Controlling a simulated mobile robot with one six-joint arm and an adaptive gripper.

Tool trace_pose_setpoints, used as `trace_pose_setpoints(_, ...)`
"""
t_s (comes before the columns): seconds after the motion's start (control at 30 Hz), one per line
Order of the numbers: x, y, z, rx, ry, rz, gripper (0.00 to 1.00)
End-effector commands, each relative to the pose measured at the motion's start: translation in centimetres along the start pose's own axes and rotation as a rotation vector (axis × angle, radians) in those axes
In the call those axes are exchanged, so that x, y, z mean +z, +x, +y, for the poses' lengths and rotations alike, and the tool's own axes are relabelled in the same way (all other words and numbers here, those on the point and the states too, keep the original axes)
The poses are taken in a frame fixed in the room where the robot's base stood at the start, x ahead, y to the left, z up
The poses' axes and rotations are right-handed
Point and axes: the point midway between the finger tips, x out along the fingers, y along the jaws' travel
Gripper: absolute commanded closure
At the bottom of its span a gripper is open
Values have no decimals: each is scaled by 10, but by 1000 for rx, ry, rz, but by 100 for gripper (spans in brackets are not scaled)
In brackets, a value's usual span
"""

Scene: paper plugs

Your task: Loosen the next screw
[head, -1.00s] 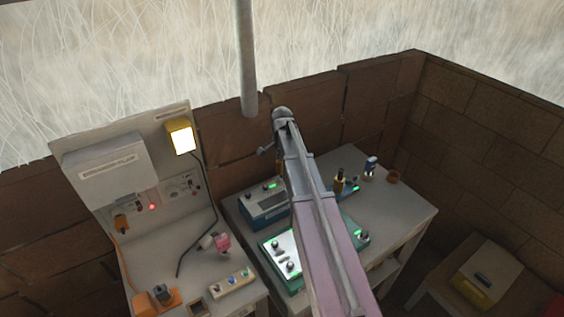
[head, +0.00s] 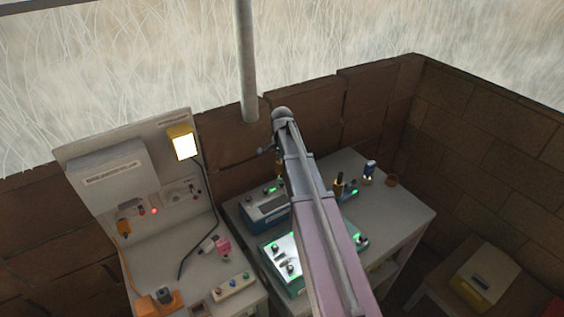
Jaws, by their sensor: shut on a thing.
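A teal device (head: 297,290) with a bright lit panel and several dark knobs or screws lies on the right table, partly covered by my arm. A blue device (head: 265,207) with a green light stands behind it. Another device with a green light (head: 351,194) shows at the right of my arm. Individual screws are too small to tell from knobs. My arm rises from the bottom and bends down behind itself. A small orange-yellow piece (head: 279,171) shows at its left edge; I cannot tell what it is. My gripper's fingers are hidden behind the arm.
A black and yellow tool (head: 339,186), a blue-and-white can (head: 369,169) and a brown cup (head: 391,181) stand at the table's back right. The left bench holds a lit yellow lamp (head: 183,144), a pink tool (head: 223,246) and a button strip (head: 233,287). The table's right side is clear.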

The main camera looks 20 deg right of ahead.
Motion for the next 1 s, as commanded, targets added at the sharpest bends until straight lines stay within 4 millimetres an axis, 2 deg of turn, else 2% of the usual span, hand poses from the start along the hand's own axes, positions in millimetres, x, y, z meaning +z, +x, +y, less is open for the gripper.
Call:
trace_pose_setpoints(0.47, 0, -3, 0, 0, 0, 0, 100)
trace_pose_setpoints(1.0, 0, -33, 0, 0, 0, 0, 100)
